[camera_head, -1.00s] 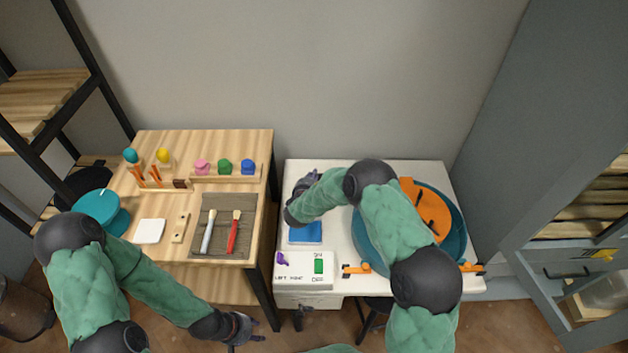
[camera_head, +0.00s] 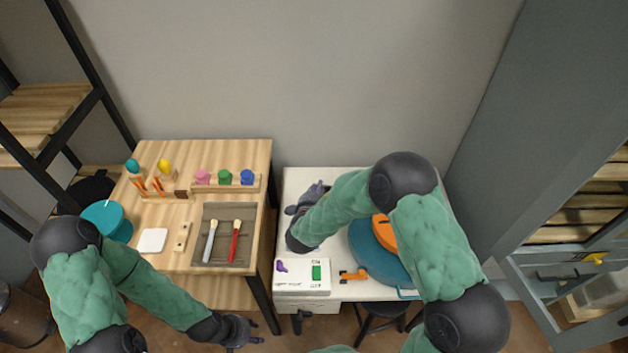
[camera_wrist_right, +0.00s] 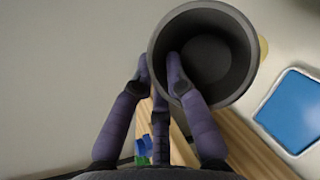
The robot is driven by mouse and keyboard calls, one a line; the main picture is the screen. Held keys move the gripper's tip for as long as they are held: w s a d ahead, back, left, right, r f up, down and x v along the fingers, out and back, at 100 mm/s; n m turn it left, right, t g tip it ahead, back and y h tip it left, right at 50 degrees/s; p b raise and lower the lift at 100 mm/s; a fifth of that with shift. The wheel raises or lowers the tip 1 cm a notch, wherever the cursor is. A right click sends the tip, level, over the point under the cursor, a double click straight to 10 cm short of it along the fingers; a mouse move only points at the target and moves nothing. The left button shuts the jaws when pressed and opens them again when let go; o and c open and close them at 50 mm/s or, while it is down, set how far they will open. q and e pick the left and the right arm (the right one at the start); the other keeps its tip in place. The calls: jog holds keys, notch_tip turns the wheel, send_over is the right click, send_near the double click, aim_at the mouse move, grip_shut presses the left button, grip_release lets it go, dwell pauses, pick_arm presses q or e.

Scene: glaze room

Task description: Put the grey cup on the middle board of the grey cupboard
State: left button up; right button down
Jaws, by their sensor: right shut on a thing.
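The grey cup (camera_wrist_right: 208,58) fills the upper middle of the right wrist view, its open mouth facing the camera. My right gripper (camera_wrist_right: 160,75) is shut on the cup's wall, with one finger inside the mouth and another outside. In the head view my right gripper (camera_head: 308,197) is over the white table's left part; the cup is mostly hidden there. The grey cupboard (camera_head: 515,130) stands at the right. Its open part shows several wooden boards (camera_head: 580,215); I cannot tell which is the middle one. My left gripper (camera_head: 240,332) is low in front of the wooden table, its fingers unclear.
The white table (camera_head: 320,177) carries a teal basin (camera_head: 372,262) with an orange piece, a switch panel (camera_head: 302,274) and a blue-topped sponge or tray (camera_wrist_right: 298,108). The wooden table (camera_head: 225,152) at left holds brushes and coloured stoppers. A black-framed shelf (camera_head: 85,120) stands far left.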

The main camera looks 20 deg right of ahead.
jog(key=shift+s+a+r, duration=0.1)
jog(key=shift+s+r, duration=0.2)
jog(key=shift+s, duration=0.25)
jog(key=shift+s+r, duration=0.3)
jog(key=shift+s, duration=0.25)
jog(key=s+r+n+t+y, duration=0.1)
jog(key=s+r+n+y, duration=0.1)
jog(key=r, duration=0.8)
jog(key=shift+s+a, duration=0.25)
jog(key=shift+s, duration=0.45)
